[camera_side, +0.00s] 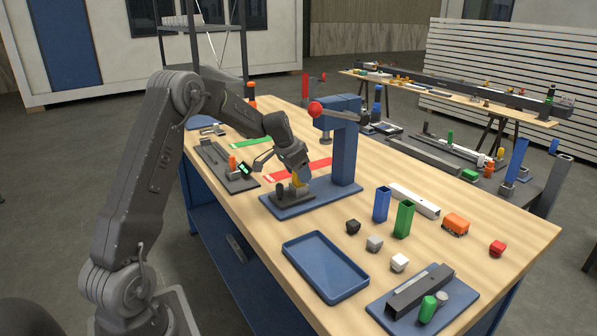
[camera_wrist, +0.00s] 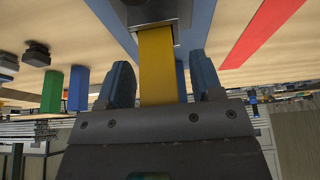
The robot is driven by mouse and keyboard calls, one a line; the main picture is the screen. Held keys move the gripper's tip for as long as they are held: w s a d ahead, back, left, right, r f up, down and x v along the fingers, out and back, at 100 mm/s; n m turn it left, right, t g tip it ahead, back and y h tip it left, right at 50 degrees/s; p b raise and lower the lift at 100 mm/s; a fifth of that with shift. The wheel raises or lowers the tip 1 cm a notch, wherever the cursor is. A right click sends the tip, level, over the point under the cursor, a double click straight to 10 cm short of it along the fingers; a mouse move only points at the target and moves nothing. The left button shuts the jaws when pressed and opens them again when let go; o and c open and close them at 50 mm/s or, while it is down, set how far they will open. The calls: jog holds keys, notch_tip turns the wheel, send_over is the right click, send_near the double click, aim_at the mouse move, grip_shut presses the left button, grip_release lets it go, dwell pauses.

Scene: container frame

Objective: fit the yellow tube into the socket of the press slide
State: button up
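A yellow tube (camera_wrist: 158,70) lies between the fingers of my gripper (camera_wrist: 162,85) in the wrist view. Narrow gaps show between the tube and both fingers, so the gripper looks open around it. The tube's far end meets a grey metal socket piece (camera_wrist: 155,12); how deep it sits cannot be told. In the side view, the yellow tube (camera_side: 297,181) is at the dark press slide on the blue base plate (camera_side: 315,200), with my gripper (camera_side: 296,172) just above and partly hiding it. The blue press column (camera_side: 344,150) stands behind, with a red-knobbed lever.
A blue tray (camera_side: 325,268) lies in front, and a blue tube (camera_side: 381,204) and a green tube (camera_side: 404,219) stand to the right. Small blocks and a dark channel (camera_side: 418,291) are nearby. Red strip (camera_side: 298,170) lies beside the press.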

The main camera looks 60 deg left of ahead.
jog(key=v, duration=1.4)
jog(key=shift+w+d, duration=0.1)
jog(key=s+d+r, duration=0.2)
jog(key=s+d, duration=0.2)
jog(key=d, duration=0.5)
jog(key=s+d+r, duration=0.2)
jog(key=s+d, duration=0.1)
jog(key=d, duration=0.5)
jog(key=s+d+f, duration=0.2)
jog(key=s+d, duration=0.4)
jog(key=s, duration=0.2)
jog(key=s+d+f+t, duration=0.1)
jog(key=s+d+f, duration=0.1)
jog(key=s+d, duration=0.4)
jog(key=s, duration=0.2)
jog(key=shift+s+d+f, duration=0.35)
jog(key=shift+s, duration=0.05)
